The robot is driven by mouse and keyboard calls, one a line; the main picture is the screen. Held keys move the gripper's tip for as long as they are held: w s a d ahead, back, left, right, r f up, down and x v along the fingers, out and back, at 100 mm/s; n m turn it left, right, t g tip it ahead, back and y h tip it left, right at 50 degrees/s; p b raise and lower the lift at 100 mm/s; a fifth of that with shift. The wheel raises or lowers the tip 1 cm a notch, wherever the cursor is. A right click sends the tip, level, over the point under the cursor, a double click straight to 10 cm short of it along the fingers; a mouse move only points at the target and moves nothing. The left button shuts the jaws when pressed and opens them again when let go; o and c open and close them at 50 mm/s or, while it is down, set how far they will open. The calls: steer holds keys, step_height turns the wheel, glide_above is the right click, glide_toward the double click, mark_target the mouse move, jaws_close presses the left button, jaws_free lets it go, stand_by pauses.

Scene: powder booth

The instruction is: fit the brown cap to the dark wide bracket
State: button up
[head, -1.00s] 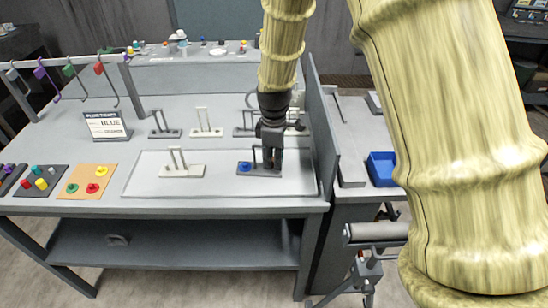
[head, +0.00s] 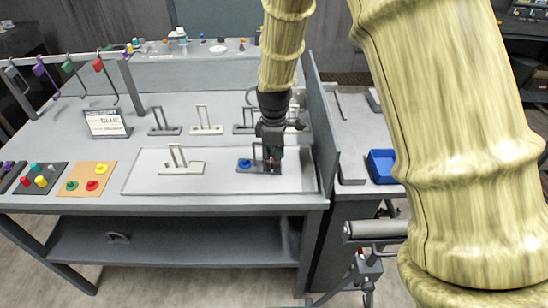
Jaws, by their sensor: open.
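The dark wide bracket (head: 257,171) lies on the light work mat at the front right of the bench. A blue cap (head: 244,163) sits on its left part. My gripper (head: 272,168) points straight down over the bracket's right part, with its fingers open. A small brownish patch (head: 275,156) shows between the fingers. It may be the brown cap, but it is too small and covered to tell whether it is seated on the bracket. The fingers hide the bracket's right end.
A pale bracket (head: 182,168) stands to the left on the mat (head: 220,184). Coloured caps sit on an orange board (head: 86,184) and a dark board at left. A grey partition (head: 322,130) rises close to my gripper's right.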

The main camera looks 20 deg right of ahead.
steer(key=shift+r, duration=0.1)
step_height(320, 180, up, 12)
stand_by(0.6)
